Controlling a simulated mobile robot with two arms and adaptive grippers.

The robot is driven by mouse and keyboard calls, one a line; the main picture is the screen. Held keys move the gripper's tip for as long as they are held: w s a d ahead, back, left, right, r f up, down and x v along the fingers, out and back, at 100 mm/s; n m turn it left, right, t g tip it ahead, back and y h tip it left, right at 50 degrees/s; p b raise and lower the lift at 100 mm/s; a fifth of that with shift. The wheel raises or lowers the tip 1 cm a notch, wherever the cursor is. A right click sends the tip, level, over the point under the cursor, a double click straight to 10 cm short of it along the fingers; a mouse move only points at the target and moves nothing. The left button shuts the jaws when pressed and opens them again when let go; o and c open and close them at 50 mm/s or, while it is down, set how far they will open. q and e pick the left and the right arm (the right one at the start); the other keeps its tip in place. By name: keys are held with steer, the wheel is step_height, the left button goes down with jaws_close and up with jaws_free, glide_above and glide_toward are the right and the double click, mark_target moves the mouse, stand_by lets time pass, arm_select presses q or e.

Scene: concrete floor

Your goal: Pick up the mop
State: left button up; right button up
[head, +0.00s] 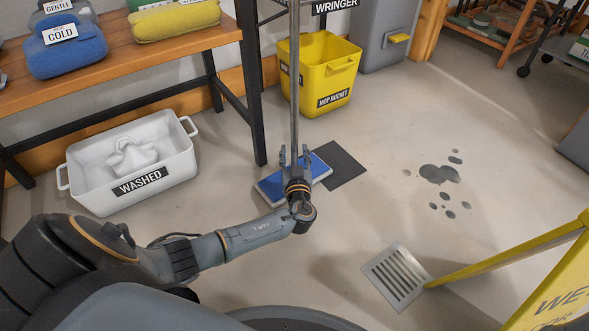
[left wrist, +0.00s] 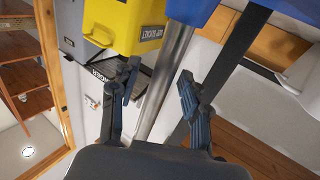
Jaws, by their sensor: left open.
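The mop stands upright, its grey metal handle (head: 294,75) rising from a flat blue mop head (head: 312,170) on the floor. My left gripper (head: 294,155) is open low on the handle, in front of the mop head, and hides part of both. In the left wrist view the handle (left wrist: 169,75) passes between the two spread fingers of the gripper (left wrist: 160,85), with gaps on both sides. The blue mop head (left wrist: 190,8) shows at the top edge there. My right gripper is not in view.
A yellow mop bucket (head: 325,75) stands behind the mop, with a dark mat (head: 345,165) beside the mop head. A white "WASHED" tub (head: 180,155) sits left under a wooden bench (head: 130,60). A floor drain (head: 397,275), wet spots (head: 438,174) and a yellow sign (head: 555,290) are right.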

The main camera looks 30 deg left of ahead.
arm_select(q)
steer(key=shift+c, duration=0.2)
jaws_close()
steer(key=shift+r, duration=0.1)
